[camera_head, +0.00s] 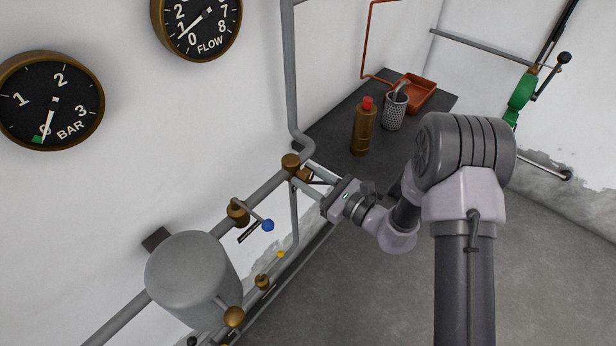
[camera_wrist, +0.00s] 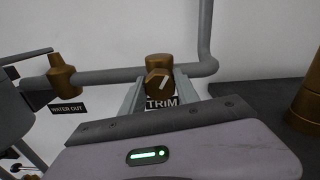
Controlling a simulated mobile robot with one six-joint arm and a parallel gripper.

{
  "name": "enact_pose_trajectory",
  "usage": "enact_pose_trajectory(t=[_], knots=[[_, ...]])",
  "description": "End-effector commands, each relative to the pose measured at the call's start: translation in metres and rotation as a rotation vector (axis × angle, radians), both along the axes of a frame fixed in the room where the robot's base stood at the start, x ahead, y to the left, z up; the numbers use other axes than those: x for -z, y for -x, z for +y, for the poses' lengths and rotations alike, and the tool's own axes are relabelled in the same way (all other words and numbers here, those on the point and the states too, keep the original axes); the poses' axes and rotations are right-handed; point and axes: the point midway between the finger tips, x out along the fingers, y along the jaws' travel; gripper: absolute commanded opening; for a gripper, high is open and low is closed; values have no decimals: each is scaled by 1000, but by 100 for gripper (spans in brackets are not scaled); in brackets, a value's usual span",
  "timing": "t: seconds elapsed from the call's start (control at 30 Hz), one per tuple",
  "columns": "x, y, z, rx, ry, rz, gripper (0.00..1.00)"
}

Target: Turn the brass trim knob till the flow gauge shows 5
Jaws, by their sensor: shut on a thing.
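The brass trim knob (camera_wrist: 159,83) stands on a grey pipe above a TRIM label (camera_wrist: 161,104) in the wrist view. A white line on its face slants up to the right. In the head view the knob (camera_head: 304,175) is partly hidden by my fingers. My gripper (camera_wrist: 158,79) is shut on the knob, with one finger on each side. It also shows in the head view (camera_head: 306,176). The round flow gauge (camera_head: 197,22) is at the top of the head view, cut off by the frame edge. Its needle points low left, between 0 and 1.
A BAR gauge (camera_head: 52,100) reads about 0. A blue-tipped lever valve (camera_head: 251,218) and a grey tank (camera_head: 190,275) are left of my gripper. A dark bench (camera_head: 345,123) holds a brass bottle (camera_head: 364,130), a perforated cup (camera_head: 395,111) and an orange tray (camera_head: 421,94).

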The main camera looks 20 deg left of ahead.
Motion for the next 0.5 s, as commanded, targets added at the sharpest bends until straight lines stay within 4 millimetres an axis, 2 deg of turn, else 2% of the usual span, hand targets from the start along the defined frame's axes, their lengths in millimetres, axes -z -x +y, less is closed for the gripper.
enact_pose_trajectory(t=[0.27, 0.5], knots=[[-1, 0, 0, 0, -12, 30, 0], [-2, 0, 0, 0, -65, 160, 0]])
